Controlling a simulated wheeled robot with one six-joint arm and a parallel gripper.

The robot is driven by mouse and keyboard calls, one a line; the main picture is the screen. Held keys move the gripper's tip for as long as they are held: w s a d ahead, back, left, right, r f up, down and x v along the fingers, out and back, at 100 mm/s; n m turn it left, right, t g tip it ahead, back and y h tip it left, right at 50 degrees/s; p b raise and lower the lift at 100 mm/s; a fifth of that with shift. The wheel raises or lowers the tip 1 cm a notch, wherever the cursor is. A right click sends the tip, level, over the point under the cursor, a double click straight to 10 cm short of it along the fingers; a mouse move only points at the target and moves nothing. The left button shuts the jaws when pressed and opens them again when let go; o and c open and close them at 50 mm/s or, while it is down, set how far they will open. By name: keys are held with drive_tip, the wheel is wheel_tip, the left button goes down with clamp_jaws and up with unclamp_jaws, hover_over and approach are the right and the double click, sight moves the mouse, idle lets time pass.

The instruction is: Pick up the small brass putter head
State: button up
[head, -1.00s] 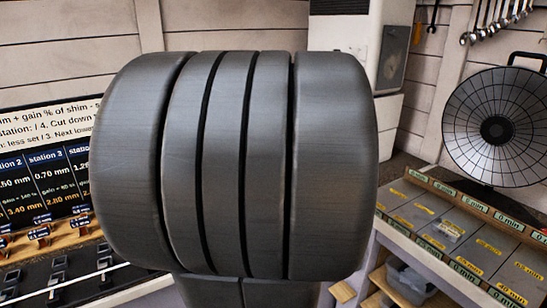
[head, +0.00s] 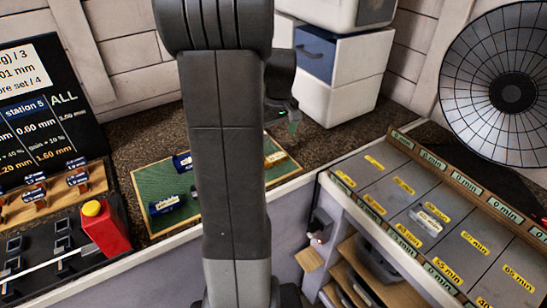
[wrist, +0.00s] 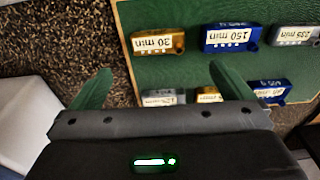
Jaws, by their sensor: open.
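In the wrist view, two brass putter heads lie on a green mat (wrist: 185,70). One brass head (wrist: 158,42), labelled 30 min, is in full view; the other brass head (wrist: 208,95) looks smaller and is partly hidden behind my gripper's body. My gripper (wrist: 160,70) is open and empty, its green fingers spread wide above the mat edge. In the head view, my gripper (head: 290,122) shows beside my arm, over the mat's far side. A brass head (head: 276,158) shows there on the mat; which one I cannot tell.
Blue heads (wrist: 230,38) (wrist: 270,91) and silver heads (wrist: 163,97) (wrist: 296,35) lie close around the brass ones. A red block with a yellow button (head: 103,228) stands left of the mat.

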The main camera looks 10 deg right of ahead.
sight(274, 157)
drive_tip(key=f, duration=0.2)
drive_tip(key=f+p, duration=0.1)
drive_tip(key=f, duration=0.5)
drive_tip(key=shift+w+f, duration=0.2)
drive_tip(key=shift+w, duration=0.15)
drive_tip(key=shift+c, duration=0.2)
drive_tip(key=shift+r, duration=0.1)
drive_tip(key=c, duration=1.2)
